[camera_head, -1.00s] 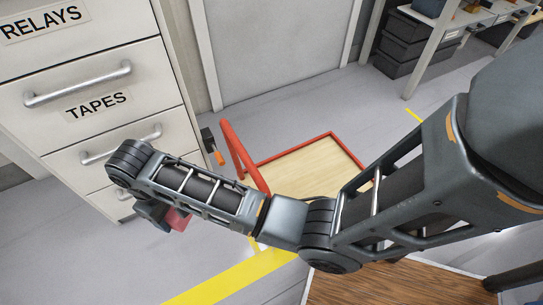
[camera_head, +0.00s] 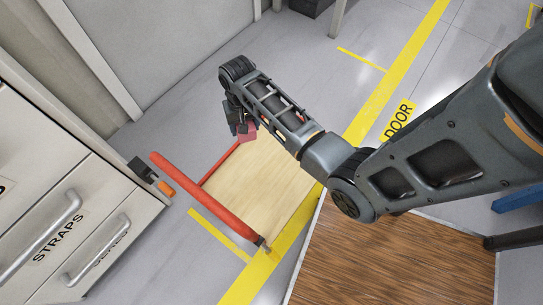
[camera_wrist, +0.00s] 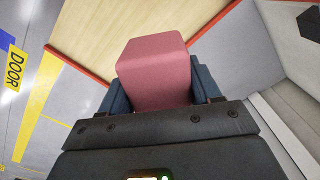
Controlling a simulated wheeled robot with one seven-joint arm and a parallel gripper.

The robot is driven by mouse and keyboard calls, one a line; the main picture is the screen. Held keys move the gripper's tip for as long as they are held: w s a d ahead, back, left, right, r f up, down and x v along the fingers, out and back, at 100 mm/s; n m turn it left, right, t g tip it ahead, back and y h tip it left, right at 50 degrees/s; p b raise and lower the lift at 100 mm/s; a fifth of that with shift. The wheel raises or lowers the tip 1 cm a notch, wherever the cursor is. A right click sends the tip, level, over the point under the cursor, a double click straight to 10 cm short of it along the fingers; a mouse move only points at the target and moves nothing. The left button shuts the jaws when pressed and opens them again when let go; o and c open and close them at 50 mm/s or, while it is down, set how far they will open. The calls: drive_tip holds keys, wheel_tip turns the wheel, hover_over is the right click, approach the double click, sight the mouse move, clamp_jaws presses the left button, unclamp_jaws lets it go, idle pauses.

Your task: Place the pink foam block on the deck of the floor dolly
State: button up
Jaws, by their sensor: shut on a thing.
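The pink foam block (camera_wrist: 153,72) is held between the two fingers of my gripper (camera_wrist: 152,90) in the wrist view. In the head view my gripper (camera_head: 240,127) is shut on the block (camera_head: 248,137), which is partly hidden by my arm. They hang above the far end of the floor dolly. The dolly has a bare pale wood deck (camera_head: 262,185) with a red rim and a red handle bar (camera_head: 207,202) at its left side. The deck also shows behind the block in the wrist view (camera_wrist: 95,35). The height between block and deck is hard to tell.
A drawer cabinet (camera_head: 70,200) stands at left, close to the dolly's handle. A brown wooden surface (camera_head: 380,255) lies at the lower right, beside the dolly. Yellow tape (camera_head: 405,70) and a DOOR label (camera_head: 398,120) mark the grey floor. The deck is clear.

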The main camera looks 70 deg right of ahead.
drive_tip(key=s+d+f+m+b, duration=0.5)
drive_tip(key=s+d+f, duration=0.1)
drive_tip(key=s+f, duration=0.4)
drive_tip(key=s+d+f+m+b, duration=0.55)
drive_tip(key=s+f, duration=0.35)
drive_tip(key=f, duration=0.2)
drive_tip(key=b, duration=0.4)
hover_over(280, 171)
wheel_tip(280, 171, down, 6)
drive_tip(key=shift+f, duration=0.1)
drive_tip(key=shift+f+b, duration=1.15)
drive_tip(key=shift+f, duration=0.75)
drive_tip(key=shift+f, duration=0.1)
drive_tip(key=o, duration=1.1)
drive_tip(key=shift+c, duration=0.2)
